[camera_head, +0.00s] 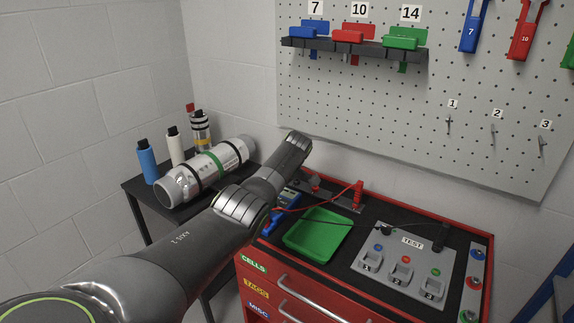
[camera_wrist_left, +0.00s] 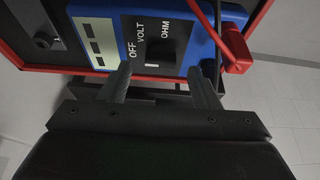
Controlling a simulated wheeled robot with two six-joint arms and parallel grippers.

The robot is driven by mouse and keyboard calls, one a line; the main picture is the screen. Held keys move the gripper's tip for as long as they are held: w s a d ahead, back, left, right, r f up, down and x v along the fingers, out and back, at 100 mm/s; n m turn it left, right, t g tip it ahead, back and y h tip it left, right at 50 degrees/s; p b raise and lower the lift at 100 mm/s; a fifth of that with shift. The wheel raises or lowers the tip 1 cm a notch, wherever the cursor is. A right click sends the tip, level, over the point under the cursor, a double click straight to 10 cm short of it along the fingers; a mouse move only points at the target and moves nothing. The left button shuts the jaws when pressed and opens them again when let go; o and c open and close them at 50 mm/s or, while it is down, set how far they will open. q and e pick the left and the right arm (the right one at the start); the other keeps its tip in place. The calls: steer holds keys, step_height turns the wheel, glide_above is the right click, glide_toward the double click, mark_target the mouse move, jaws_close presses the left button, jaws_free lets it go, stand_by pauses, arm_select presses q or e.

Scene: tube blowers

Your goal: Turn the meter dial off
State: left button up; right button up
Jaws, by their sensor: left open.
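The blue meter (camera_head: 280,215) sits at the left end of the red cabinet's top, partly covered by my left arm. In the left wrist view the meter (camera_wrist_left: 180,14) fills the upper middle, with a pale display (camera_wrist_left: 92,42) and a black panel lettered OFF, VOLT and OHM. A short white mark (camera_wrist_left: 151,65) lies below the VOLT lettering; the dial's own outline is hard to make out. My left gripper (camera_wrist_left: 160,76) is open and empty, its two fingers either side of the lettered panel. Contact cannot be told. My right gripper is not in view.
Red and black leads with a red plug (camera_wrist_left: 236,52) are beside the meter. A green tray (camera_head: 316,243) and a grey TEST panel (camera_head: 412,288) lie to its right. A black side table (camera_head: 133,188) holds a large cylinder (camera_head: 182,183) and bottles. A pegboard (camera_head: 390,100) stands behind.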

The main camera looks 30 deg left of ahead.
arm_select(q)
steer(key=b+v, duration=0.1)
steer(key=v, duration=1.4)
steer(key=shift+r+b, duration=0.15)
steer(key=shift+b, duration=0.2)
